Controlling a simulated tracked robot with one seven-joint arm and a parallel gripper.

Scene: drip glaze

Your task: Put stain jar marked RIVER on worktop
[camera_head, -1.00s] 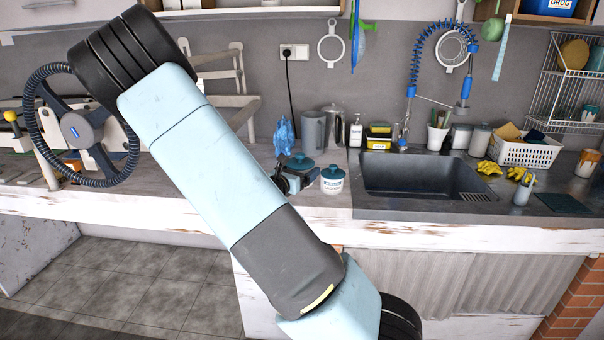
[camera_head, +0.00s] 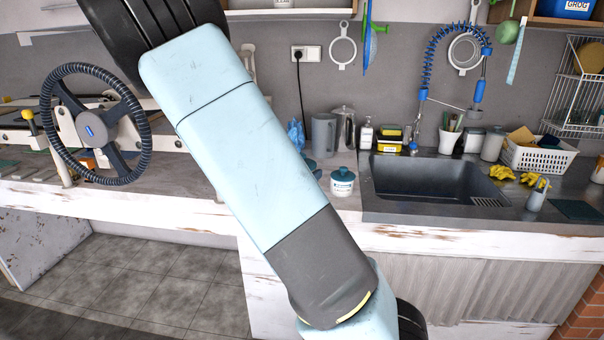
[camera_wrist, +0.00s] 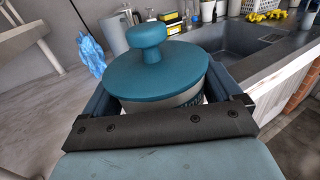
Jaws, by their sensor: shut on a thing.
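In the wrist view my gripper (camera_wrist: 163,75) is shut on a stain jar (camera_wrist: 155,72) with a wide teal lid and round knob. The jar's pale body is between the jaws; only a scrap of its lettering shows, so I cannot read the name. A bit of teal, perhaps another lid, shows at my arm's edge.
The sink (camera_head: 430,178) is right of the standing jar. Behind are a grey jug (camera_head: 324,135), a metal pot (camera_head: 345,127) and a soap bottle (camera_head: 366,136). A steering-type wheel (camera_head: 95,125) is at the left.

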